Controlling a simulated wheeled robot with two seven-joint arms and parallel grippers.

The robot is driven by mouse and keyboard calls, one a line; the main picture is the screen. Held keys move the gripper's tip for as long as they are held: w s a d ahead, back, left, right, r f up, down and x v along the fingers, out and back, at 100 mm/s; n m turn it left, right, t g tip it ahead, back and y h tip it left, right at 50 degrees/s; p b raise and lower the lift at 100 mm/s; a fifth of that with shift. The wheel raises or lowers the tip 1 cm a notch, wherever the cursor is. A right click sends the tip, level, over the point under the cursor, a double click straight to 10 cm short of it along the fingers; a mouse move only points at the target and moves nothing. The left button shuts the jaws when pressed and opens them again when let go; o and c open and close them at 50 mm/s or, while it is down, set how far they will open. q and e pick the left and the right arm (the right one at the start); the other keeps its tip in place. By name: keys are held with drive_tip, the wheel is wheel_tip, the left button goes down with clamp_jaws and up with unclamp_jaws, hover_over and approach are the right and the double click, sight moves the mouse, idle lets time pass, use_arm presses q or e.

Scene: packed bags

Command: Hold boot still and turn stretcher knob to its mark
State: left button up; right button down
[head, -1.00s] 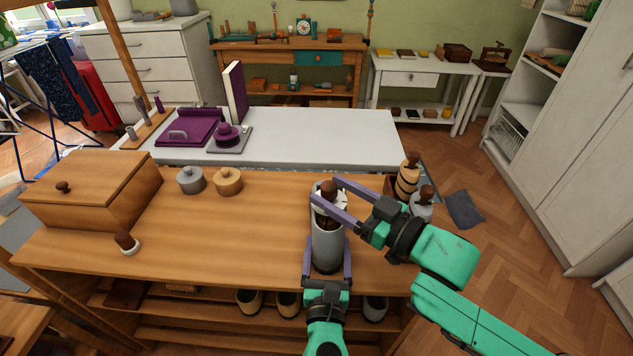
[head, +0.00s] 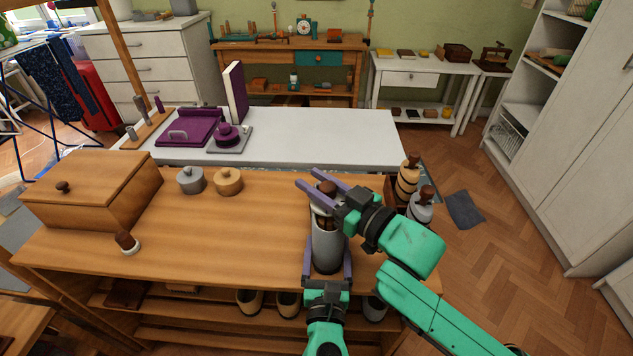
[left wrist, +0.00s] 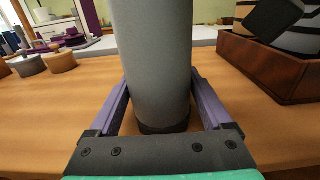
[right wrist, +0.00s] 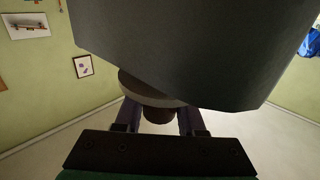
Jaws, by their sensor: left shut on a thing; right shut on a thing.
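The boot (head: 327,253) is a tall grey cylinder standing upright near the workbench's right front. My left gripper (head: 329,243) is shut around its lower shaft from the front; the boot also shows between the fingers in the left wrist view (left wrist: 153,65). The brown stretcher knob (head: 327,187) sits on top of the boot. My right gripper (head: 309,179) is shut on it from the right, its purple fingers either side. In the right wrist view the knob (right wrist: 158,114) shows dark between the fingers, below a grey disc (right wrist: 145,88). I cannot see the mark.
A wooden crate (left wrist: 265,65) with several banded, brown-knobbed pieces stands close right of the boot. Two round lidded pots (head: 228,182) and a wooden box (head: 92,190) stand left on the bench (head: 220,235). A small brown-knobbed piece (head: 127,242) lies near the box. The bench middle is clear.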

drive_tip(key=shift+w+d+m+t+h, duration=0.15)
drive_tip(key=shift+d+m+t+h, duration=0.05)
drive_tip(key=shift+m+t+h, duration=0.45)
drive_tip(key=shift+w+d+m+t+h, duration=0.15)
drive_tip(key=shift+d+m+t+h, duration=0.05)
drive_tip(key=shift+m+t+h, duration=0.45)
drive_tip(key=c, duration=0.5)
unclamp_jaws()
drive_tip(key=v, duration=1.2)
drive_tip(key=shift+s, duration=0.1)
